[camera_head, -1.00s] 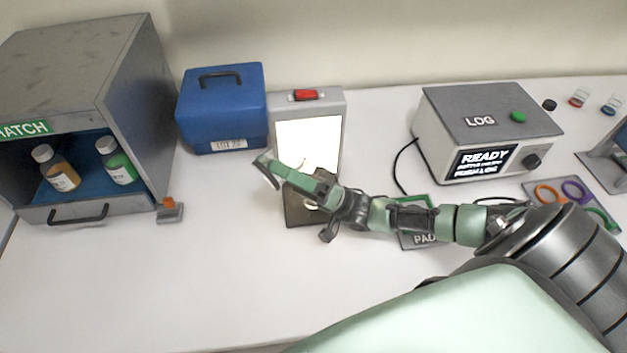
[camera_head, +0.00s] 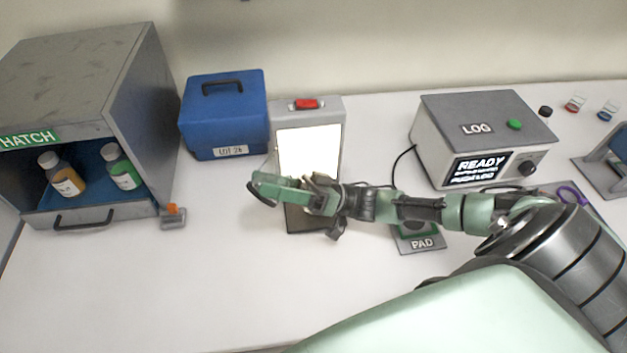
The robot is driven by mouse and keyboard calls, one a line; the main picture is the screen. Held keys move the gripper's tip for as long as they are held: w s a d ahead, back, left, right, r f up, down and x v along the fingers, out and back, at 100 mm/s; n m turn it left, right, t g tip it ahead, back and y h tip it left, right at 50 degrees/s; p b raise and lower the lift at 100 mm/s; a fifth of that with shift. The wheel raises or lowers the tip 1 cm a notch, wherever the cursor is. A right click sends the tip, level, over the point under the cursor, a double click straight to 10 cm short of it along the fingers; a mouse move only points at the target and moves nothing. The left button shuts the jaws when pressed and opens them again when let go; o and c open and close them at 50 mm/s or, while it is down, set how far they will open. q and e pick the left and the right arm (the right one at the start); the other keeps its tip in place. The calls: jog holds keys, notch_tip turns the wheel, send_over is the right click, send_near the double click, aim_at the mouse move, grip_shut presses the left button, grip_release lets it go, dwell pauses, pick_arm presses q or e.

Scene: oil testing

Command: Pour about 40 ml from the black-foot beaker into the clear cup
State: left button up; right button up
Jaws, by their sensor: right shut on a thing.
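My right gripper (camera_head: 283,189) reaches in from the right, in front of the lower part of the lit panel (camera_head: 308,150). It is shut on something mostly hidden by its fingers. A dark curved edge (camera_head: 262,194) shows at its left end and looks like the foot of the black-foot beaker; the beaker's clear wall and any liquid level cannot be made out. The clear cup cannot be clearly picked out; my gripper covers much of the panel's dark base (camera_head: 300,222). My left gripper is not in view.
A grey hatch cabinet (camera_head: 130,100) with two bottles stands at left, a blue case (camera_head: 224,115) beside it. A LOG box (camera_head: 480,125) stands at right, with a PAD plate (camera_head: 421,243) before it. The table's front left (camera_head: 170,290) is clear.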

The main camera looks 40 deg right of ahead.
jog(key=shift+s+f, duration=0.1)
jog(key=shift+f, duration=0.45)
jog(key=shift+f+n, duration=0.3)
jog(key=shift+f, duration=0.15)
jog(key=shift+f+n+g+h, duration=0.15)
jog(key=shift+n+g+h, duration=0.2)
jog(key=shift+g, duration=0.25)
jog(key=n+h+p, duration=0.1)
jog(key=f+n+g+p, duration=0.1)
jog(key=p, duration=0.1)
jog(key=shift+d+f+g+h, duration=0.15)
jog(key=shift+f+g+h, duration=0.05)
jog(key=shift+g+h, duration=0.15)
pick_arm(q)
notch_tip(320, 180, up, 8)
jog(key=p, duration=0.6)
pick_arm(e)
jog(key=shift+a+f+n+g+h, duration=0.35)
jog(key=shift+f+n+h, duration=0.25)
jog(key=shift+f+h, duration=0.55)
jog(key=shift+a+f+n+g+h, duration=0.2)
jog(key=shift+a+f+n+h, duration=0.5)
jog(key=shift+f, duration=0.8)
jog(key=shift+a+f+n+g+h, duration=0.25)
jog(key=shift+f+n+h, duration=0.2)
jog(key=shift+f+h, duration=0.75)
jog(key=shift+f, duration=0.1)
